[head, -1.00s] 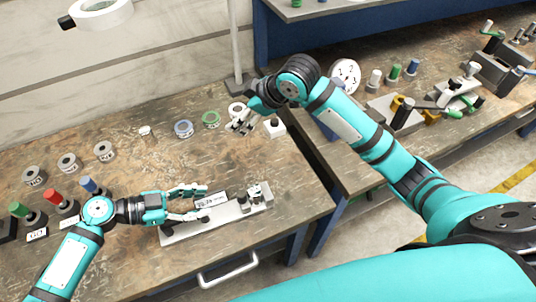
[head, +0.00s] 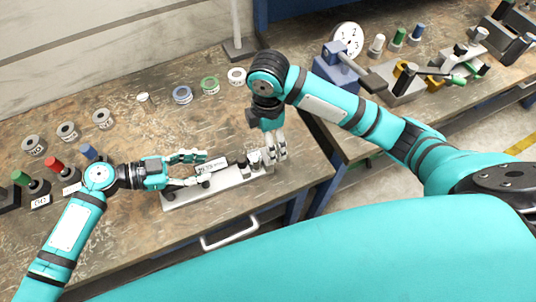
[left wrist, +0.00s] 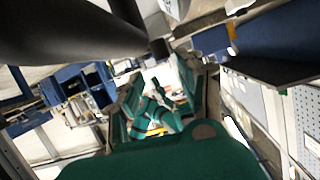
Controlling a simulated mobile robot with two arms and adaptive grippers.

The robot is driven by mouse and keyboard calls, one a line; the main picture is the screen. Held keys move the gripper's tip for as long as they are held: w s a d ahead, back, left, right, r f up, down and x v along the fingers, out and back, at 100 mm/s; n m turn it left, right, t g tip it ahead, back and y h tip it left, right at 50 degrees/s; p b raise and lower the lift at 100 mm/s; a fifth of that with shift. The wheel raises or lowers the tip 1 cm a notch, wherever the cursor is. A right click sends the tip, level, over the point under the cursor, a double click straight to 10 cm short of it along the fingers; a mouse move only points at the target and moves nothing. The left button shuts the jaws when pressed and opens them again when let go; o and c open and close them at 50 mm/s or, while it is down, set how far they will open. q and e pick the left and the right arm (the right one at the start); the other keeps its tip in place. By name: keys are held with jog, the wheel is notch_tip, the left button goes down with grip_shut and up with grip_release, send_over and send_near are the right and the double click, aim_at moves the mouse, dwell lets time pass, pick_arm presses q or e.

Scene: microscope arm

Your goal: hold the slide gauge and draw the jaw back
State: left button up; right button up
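The slide gauge (head: 220,187) is a long pale grey bar lying on the wooden bench, with a small label plate near its middle. Its jaw block (head: 253,160), with dark and metal posts, stands near the right end. My left gripper (head: 206,167) is low over the gauge's middle, its fingers visibly apart on either side of the label plate; contact is unclear. My right gripper (head: 277,153) points down at the gauge's right end beside the jaw block. Its fingertips are close together and partly hide that end; whether they hold anything is unclear.
Several grey ring weights (head: 67,131) and coloured-knob pieces (head: 54,165) stand at the left. Blue (head: 182,95) and green (head: 210,85) rings lie behind the gauge. A bench handle (head: 230,238) juts out in front. A second bench with fixtures (head: 405,85) is at the right.

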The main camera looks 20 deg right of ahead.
aim_at(243, 165)
notch_tip(243, 165, down, 10)
jog(key=shift+f, duration=0.25)
jog(key=shift+c, duration=0.4)
pick_arm(q)
jog(key=shift+o, duration=0.4)
pick_arm(e)
grip_shut()
pick_arm(q)
jog(key=shift+o, duration=0.8)
jog(key=shift+w+r, duration=0.15)
jog(key=d+f, duration=0.1)
jog(key=d, duration=0.2)
jog(key=d+g, duration=0.1)
jog(key=d, duration=0.2)
jog(key=d+f+g, duration=0.1)
jog(key=d, duration=0.2)
jog(key=shift+d+f+m+y, duration=0.3)
jog(key=shift+y, duration=0.1)
pick_arm(e)
jog(key=shift+w+r, duration=0.1)
pick_arm(q)
jog(key=shift+c, duration=0.4)
grip_shut()
